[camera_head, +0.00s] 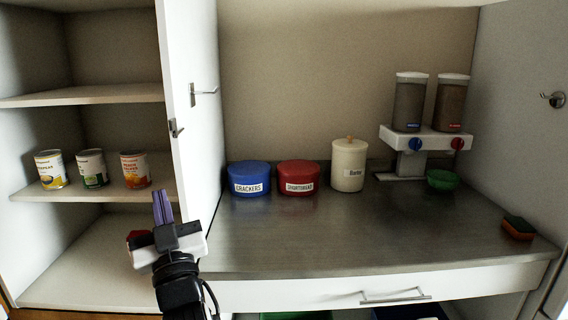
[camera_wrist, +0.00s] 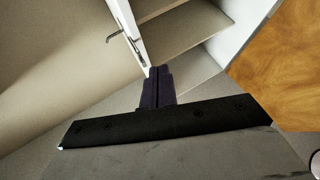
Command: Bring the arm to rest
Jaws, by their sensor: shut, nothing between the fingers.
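My gripper (camera_head: 162,206) is at the lower left of the head view, with its dark purple fingers pointing up and pressed together. It is empty. It appears in front of the open cupboard, beside the lower part of the white cupboard door (camera_head: 190,120). In the wrist view my gripper (camera_wrist: 158,72) is also shut, with nothing between the fingers. The door (camera_wrist: 127,30) and its handle show beyond the fingertips there. Whether the gripper touches the door I cannot tell.
Several cans (camera_head: 91,169) stand on the cupboard's middle shelf. The steel counter (camera_head: 370,225) holds a blue tub (camera_head: 249,171), a red tub (camera_head: 298,171), a cream canister (camera_head: 348,160), a dispenser (camera_head: 415,135), a green bowl (camera_head: 442,180) and a sponge (camera_head: 518,228). The counter's middle is clear.

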